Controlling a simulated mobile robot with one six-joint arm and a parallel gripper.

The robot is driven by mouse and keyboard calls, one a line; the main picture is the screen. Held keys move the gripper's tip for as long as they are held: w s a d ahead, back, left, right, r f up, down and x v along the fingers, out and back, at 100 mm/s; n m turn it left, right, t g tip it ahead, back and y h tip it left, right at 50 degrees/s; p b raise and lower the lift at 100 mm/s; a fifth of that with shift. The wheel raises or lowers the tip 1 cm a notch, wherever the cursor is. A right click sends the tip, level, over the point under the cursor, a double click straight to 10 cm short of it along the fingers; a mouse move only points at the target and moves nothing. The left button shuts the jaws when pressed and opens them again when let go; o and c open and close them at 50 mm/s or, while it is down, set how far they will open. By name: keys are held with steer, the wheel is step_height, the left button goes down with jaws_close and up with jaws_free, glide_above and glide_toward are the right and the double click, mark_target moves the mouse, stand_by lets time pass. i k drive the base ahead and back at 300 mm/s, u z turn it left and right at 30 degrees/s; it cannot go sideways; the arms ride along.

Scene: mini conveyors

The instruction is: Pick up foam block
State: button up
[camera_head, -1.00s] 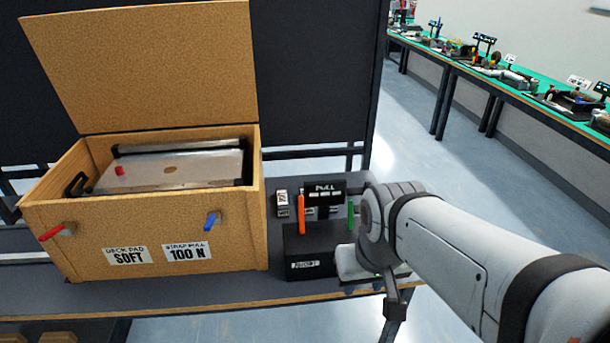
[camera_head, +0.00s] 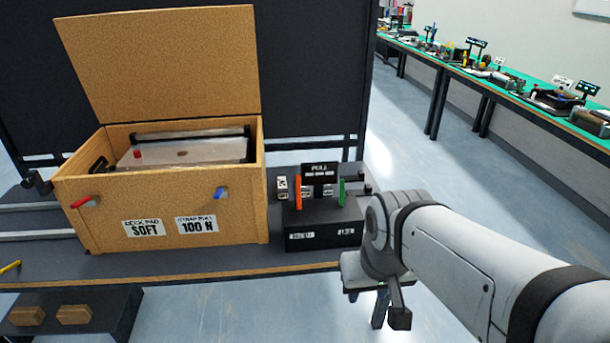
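Two small tan blocks, a left one (camera_head: 27,316) and a right one (camera_head: 74,314), lie on a dark tray or shelf (camera_head: 118,308) at the lower left, below the bench front. They may be foam blocks, but I cannot tell their material. My gripper (camera_head: 390,312) hangs at the lower middle right, in front of the bench and far to the right of the blocks. Its dark fingers show only partly, so its opening is unclear. I see nothing held in it.
An open wooden box (camera_head: 190,235) with a raised lid (camera_head: 160,65) stands on the bench (camera_head: 180,267). A black unit (camera_head: 322,230) with orange and green levers is right of it. A yellow stick (camera_head: 10,267) lies at the left. Open floor (camera_head: 290,312) separates my gripper from the tray.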

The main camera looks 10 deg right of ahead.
mark_target(281, 180)
steer(key=z, duration=0.35)
steer(key=i, duration=1.2)
steer(key=u, duration=0.4)
